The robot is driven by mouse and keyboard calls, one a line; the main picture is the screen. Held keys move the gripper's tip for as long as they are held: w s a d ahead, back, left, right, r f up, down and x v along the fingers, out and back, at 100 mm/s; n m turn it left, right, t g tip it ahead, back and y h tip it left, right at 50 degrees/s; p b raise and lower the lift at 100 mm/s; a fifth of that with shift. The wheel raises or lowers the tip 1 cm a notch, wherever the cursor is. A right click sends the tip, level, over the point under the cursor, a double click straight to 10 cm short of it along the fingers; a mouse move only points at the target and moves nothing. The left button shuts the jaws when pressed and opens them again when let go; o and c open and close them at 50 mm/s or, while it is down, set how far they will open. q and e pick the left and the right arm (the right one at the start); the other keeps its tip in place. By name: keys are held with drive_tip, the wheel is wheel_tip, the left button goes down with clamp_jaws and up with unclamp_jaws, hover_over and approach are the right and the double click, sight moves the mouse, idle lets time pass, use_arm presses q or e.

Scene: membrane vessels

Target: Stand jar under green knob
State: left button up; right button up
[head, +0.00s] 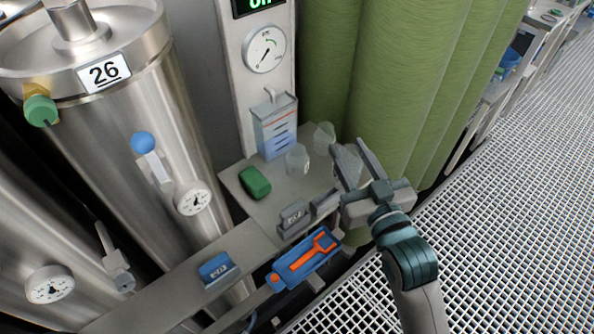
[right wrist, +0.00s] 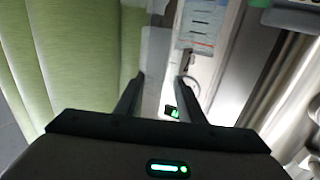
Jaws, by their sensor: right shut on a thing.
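The green knob (head: 40,110) sticks out from the upper left side of the steel vessel marked 26 (head: 150,95). One translucent jar (head: 297,159) and another jar (head: 323,137) stand on the grey shelf at the foot of the green columns. My right gripper (head: 349,150) is at the shelf's right end, just right of these jars. It is shut on a pale, see-through jar, which shows between the fingers in the right wrist view (right wrist: 154,65); its outline is faint. My left gripper is not in view.
The grey shelf (head: 235,185) also holds a green block (head: 254,183) and a blue-white container (head: 275,125). A blue knob (head: 143,143) and gauge (head: 193,199) stick out from the vessel. Grating floor (head: 500,220) lies right.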

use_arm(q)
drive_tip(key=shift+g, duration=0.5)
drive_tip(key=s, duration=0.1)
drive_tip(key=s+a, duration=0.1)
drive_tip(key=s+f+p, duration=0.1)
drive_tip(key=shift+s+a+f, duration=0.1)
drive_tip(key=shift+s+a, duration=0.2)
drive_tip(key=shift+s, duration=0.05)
use_arm(e)
drive_tip(key=w+a+f, duration=0.5)
drive_tip(key=w+f, duration=0.2)
drive_tip(key=w, duration=0.3)
drive_tip(key=shift+w, duration=0.35)
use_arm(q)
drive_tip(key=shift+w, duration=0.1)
use_arm(e)
wheel_tip(320, 180, down, 4)
drive_tip(key=shift+r+p, duration=0.25)
drive_tip(key=shift+p, duration=0.1)
drive_tip(key=shift+f, duration=0.3)
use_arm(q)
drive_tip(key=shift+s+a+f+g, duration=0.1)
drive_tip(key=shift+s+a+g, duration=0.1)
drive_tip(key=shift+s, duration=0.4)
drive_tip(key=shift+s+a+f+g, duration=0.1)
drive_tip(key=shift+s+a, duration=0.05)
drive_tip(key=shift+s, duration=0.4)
